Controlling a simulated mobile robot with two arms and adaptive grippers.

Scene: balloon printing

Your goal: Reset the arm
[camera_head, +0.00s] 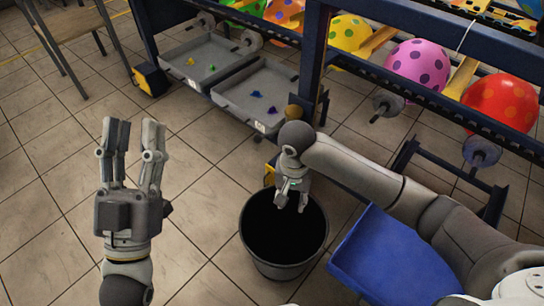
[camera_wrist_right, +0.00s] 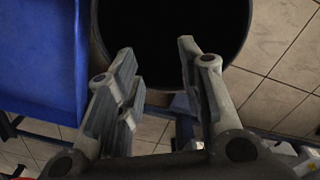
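My left gripper (camera_head: 132,125) is raised over the tiled floor at the left of the head view. Its grey fingers point up the picture and stand apart, with nothing between them. My right arm (camera_head: 365,180) reaches in from the right of the head view. My right gripper (camera_head: 291,206) points down over the black bin (camera_head: 283,268), near its far rim. In the right wrist view the right gripper (camera_wrist_right: 157,48) has its fingers apart and empty, with the bin's dark inside (camera_wrist_right: 170,25) beyond them.
A dark rack (camera_head: 315,60) holds spotted balloons, including a red one (camera_head: 500,103) and a pink one (camera_head: 418,68). Grey trays (camera_head: 235,110) hold small coloured pieces. A stool (camera_head: 75,30) stands far left.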

